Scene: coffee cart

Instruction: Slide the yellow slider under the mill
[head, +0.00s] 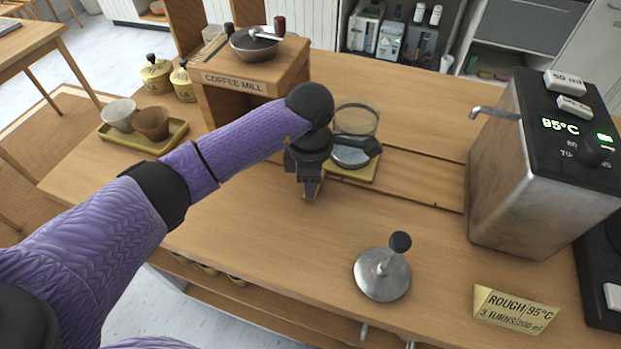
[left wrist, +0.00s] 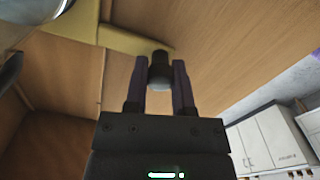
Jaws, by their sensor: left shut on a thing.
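The yellow slider (head: 352,172) lies on the counter in the head view, right of the wooden coffee mill (head: 295,75). A clear glass vessel with a dark handle (head: 357,122) stands on it. My left gripper (head: 311,188) points down at the slider's near left side. In the left wrist view my left gripper (left wrist: 160,62) is shut on a dark round knob (left wrist: 161,74). The yellow slider (left wrist: 112,40) shows just beyond the knob. The gripper and wrist hide the knob in the head view. My right gripper is out of view.
A slot (head: 420,193) runs along the counter right of the slider. A metal lid-like disc with a black knob (head: 383,272) lies in front. A steel water heater (head: 510,170) stands right. A tray (head: 140,140) with two cups is left.

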